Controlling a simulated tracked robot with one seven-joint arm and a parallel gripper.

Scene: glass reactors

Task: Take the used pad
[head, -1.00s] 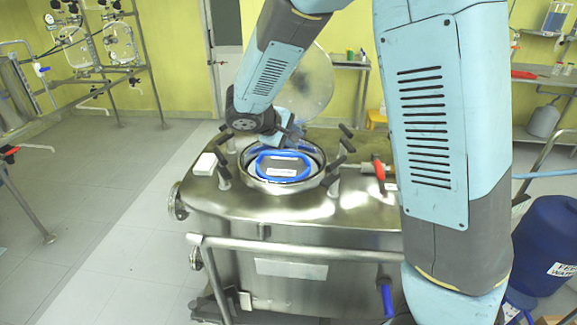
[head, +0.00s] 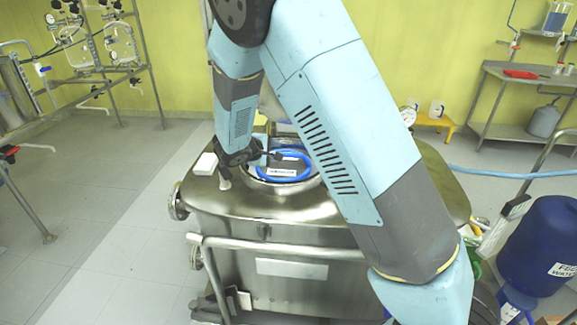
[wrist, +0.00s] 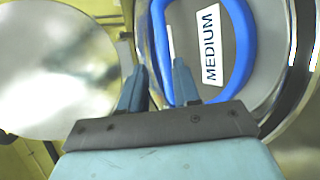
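A dark grey pad with a blue rim and a white label sits in the round opening of the steel tank. Its blue rim (head: 262,167) shows in the head view, partly hidden by my arm. In the wrist view the pad (wrist: 222,28) fills the upper right, its label reading "MEDIUM". My gripper (wrist: 158,68) is open, its two fingers apart. The left part of the blue rim appears between the fingers in the wrist view; I cannot tell whether they touch it. In the head view my gripper (head: 268,156) is at the opening's left side, mostly hidden.
The steel tank (head: 300,225) stands in front of me, with a white block (head: 205,164) on its top left. A round shiny lid (wrist: 55,60) is beside the opening. A blue drum (head: 545,235) stands at right. Floor at left is clear.

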